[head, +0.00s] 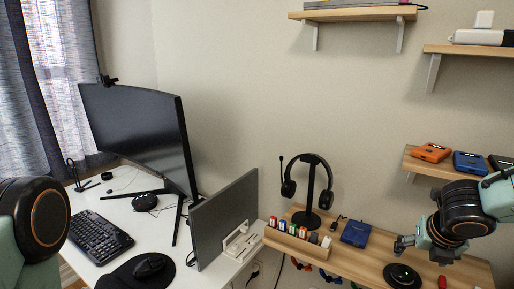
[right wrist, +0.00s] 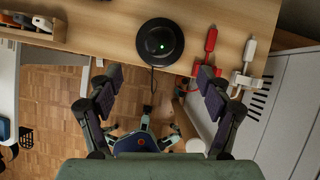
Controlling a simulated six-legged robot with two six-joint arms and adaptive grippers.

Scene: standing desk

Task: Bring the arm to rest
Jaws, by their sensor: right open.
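My right arm comes in from the right edge of the head view. Its gripper (head: 404,244) is above the wooden desk top (head: 350,263), near the round black puck (head: 402,276). In the right wrist view my right gripper (right wrist: 152,82) has its two fingers wide apart with nothing between them. The puck (right wrist: 160,42), with a green light, lies on the desk beyond the fingertips. Of my left arm only a round dark joint shows at the left edge of the head view; its gripper is out of sight.
A blue box (head: 355,233), a headphone stand (head: 310,196) and a wooden holder (head: 297,243) stand on the desk.

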